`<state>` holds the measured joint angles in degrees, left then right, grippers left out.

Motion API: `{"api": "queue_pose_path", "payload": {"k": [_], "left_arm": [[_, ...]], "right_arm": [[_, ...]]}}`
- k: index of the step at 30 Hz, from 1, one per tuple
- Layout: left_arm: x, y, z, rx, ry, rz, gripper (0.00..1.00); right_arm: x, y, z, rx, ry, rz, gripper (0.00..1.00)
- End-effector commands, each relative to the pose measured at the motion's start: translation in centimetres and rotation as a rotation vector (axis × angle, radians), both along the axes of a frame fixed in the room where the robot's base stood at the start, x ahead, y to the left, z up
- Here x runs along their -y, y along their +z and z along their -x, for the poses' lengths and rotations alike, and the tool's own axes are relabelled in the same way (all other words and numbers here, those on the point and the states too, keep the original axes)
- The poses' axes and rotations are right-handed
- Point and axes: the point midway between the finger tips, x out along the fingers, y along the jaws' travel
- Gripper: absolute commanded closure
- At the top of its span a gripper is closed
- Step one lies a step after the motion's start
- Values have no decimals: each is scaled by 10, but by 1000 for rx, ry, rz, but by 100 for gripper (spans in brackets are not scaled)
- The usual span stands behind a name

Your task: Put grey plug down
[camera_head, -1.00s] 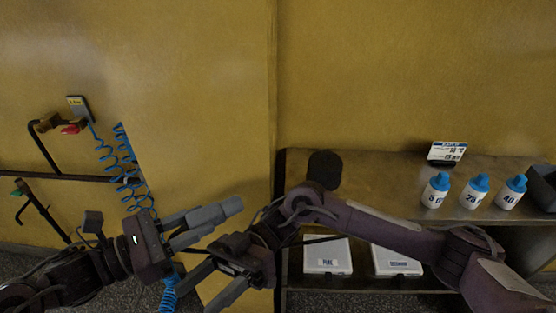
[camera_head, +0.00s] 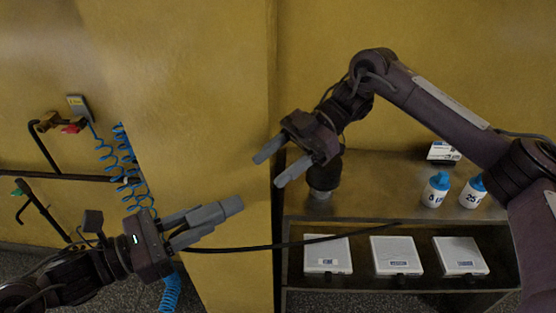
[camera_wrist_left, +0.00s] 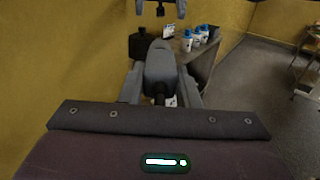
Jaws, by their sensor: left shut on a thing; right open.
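The grey plug (camera_head: 222,210) is in my left gripper (camera_head: 200,222), off the floor in front of the yellow wall. In the left wrist view the plug (camera_wrist_left: 160,68) sits between the two fingers, pointing away from the wrist. My left gripper (camera_wrist_left: 161,92) is shut on it. A black cable (camera_head: 290,243) runs right from near the left gripper; where it joins is hidden. My right gripper (camera_head: 270,168) is open and empty, above and to the right of the plug, its fingers pointing down-left. It also shows at the top of the left wrist view (camera_wrist_left: 160,10).
A shelf unit (camera_head: 385,205) at right carries white bottles with blue caps (camera_head: 437,189), a sign (camera_head: 443,151) and a dark object (camera_head: 321,180). White boxes (camera_head: 328,256) lie below. Blue coiled hoses (camera_head: 135,165) and black pipes (camera_head: 75,177) are at left.

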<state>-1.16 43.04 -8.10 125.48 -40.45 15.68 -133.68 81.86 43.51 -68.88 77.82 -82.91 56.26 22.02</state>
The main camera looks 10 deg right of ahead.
Motion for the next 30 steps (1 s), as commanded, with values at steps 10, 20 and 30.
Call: {"api": "queue_pose_path", "payload": {"k": [10,20,30], "left_arm": [[0,1,0,3,0,2,100],[0,1,0,3,0,2,100],[0,1,0,3,0,2,100]], "right_arm": [[-35,-18,13,-8,-8,4,45],[-85,-39,32,-7,-10,3,45],[-101,-45,37,-6,-13,3,45]]}}
